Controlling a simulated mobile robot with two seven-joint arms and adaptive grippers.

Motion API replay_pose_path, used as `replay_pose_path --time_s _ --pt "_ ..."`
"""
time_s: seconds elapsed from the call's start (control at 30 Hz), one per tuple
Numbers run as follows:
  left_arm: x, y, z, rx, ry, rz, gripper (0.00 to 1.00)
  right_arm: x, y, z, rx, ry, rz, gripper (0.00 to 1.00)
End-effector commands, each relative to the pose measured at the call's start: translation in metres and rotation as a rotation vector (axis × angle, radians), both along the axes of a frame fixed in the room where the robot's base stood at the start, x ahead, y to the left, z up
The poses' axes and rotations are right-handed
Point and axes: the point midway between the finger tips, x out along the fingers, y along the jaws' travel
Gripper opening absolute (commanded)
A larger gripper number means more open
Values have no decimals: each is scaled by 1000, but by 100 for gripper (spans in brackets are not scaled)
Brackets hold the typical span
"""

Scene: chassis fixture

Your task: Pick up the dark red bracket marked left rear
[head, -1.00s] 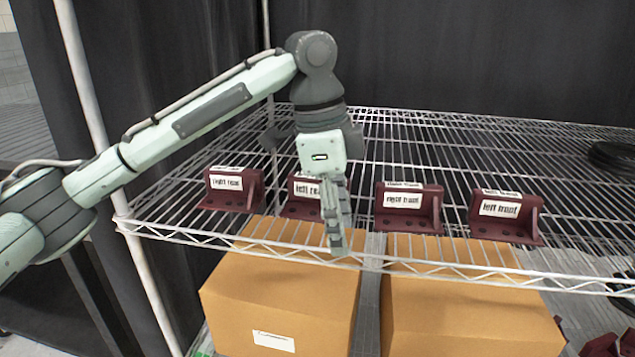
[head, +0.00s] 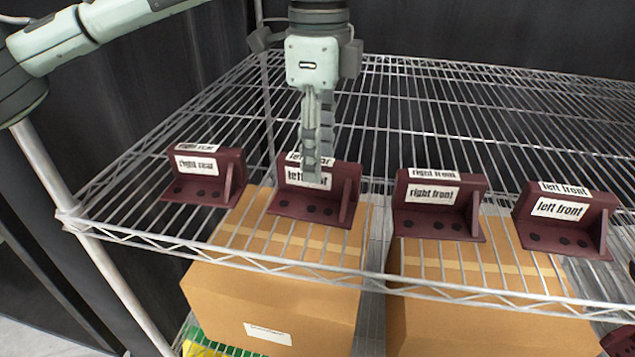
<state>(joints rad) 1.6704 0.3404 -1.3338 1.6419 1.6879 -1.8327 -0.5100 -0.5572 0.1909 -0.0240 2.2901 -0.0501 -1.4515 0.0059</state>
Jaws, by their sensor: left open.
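The dark red bracket marked left rear (head: 343,188) stands on the wire shelf, second from the left in the head view. It is L-shaped, with white labels on its top edge and face, holes in its base and a side rib at the right. My left gripper (head: 316,167) points down at the bracket and overlaps its top edge and label, hiding part of the lettering. Its fingers are open and appear nearly edge-on, one behind the other. I cannot tell whether they touch the bracket or straddle its upright plate. My right gripper is not in view.
Similar brackets stand in the row: right rear (head: 205,175) to the left, right front (head: 438,205) and left front (head: 565,220) to the right. The wire shelf (head: 420,110) is clear behind them. Cardboard boxes (head: 270,295) sit below the shelf. A post (head: 100,260) stands at left.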

Motion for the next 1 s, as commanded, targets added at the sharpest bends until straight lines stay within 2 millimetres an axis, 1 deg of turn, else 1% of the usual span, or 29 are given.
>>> replay_pose_path --time_s 0.03,0.17,0.43,0.47,0.8,1.0 --pt "-1 1 -9 2 1 1 44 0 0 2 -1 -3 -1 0" --pt "-1 1 -23 1 1 1 44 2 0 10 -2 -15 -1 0" --pt "-1 0 -25 -1 -1 1 44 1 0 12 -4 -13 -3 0" --pt "-1 0 -25 -1 -1 1 42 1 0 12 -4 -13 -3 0" --pt "-1 0 -25 0 0 0 0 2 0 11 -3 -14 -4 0" --pt "-1 0 -25 0 0 0 0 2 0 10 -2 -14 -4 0"
